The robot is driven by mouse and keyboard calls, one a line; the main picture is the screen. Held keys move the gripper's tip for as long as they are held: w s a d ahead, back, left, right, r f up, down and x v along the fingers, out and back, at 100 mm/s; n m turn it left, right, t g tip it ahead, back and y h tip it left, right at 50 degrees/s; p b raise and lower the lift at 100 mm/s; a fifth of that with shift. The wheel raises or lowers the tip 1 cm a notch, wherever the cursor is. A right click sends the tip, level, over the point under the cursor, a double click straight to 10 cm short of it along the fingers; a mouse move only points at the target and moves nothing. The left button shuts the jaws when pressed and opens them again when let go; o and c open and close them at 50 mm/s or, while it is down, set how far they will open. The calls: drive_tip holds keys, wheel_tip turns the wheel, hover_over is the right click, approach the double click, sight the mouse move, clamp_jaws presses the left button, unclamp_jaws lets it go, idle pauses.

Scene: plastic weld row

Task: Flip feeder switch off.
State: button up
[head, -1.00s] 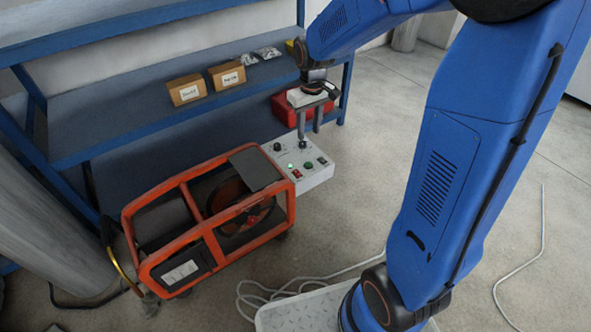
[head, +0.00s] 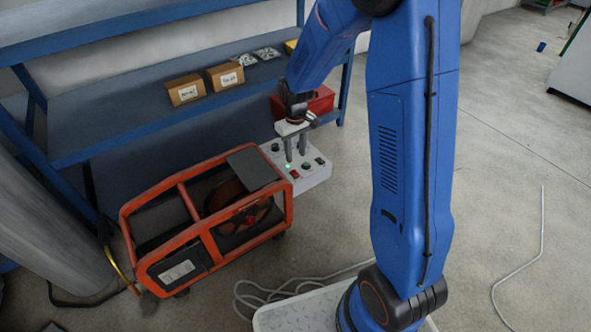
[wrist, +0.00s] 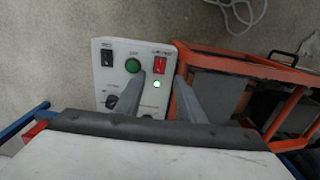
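The grey-white control box (head: 318,177) sits at the right end of the orange-framed machine (head: 150,209). In the wrist view its panel (wrist: 120,82) carries a red rocker switch (wrist: 160,66), a green round button (wrist: 132,65), a black rocker switch (wrist: 107,57), a lit green lamp (wrist: 157,85) and a dark knob (wrist: 111,101). The labels are too small to read, so I cannot tell which is the feeder switch. My gripper (head: 296,157) points down over the panel, open and empty. In the wrist view its fingertips (wrist: 162,75) straddle the red switch area; contact cannot be told.
A blue shelf rack (head: 120,125) stands behind, with two cardboard boxes (head: 186,91) (head: 225,77) on it. A red bin (head: 318,101) is behind the control box. Cables (head: 262,298) lie on the floor in front. The floor to the right is mostly clear.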

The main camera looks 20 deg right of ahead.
sight(296, 174)
wheel_tip(296, 174, down, 9)
drive_tip(key=shift+f, duration=0.1)
idle(0.3)
drive_tip(key=shift+c, duration=0.2)
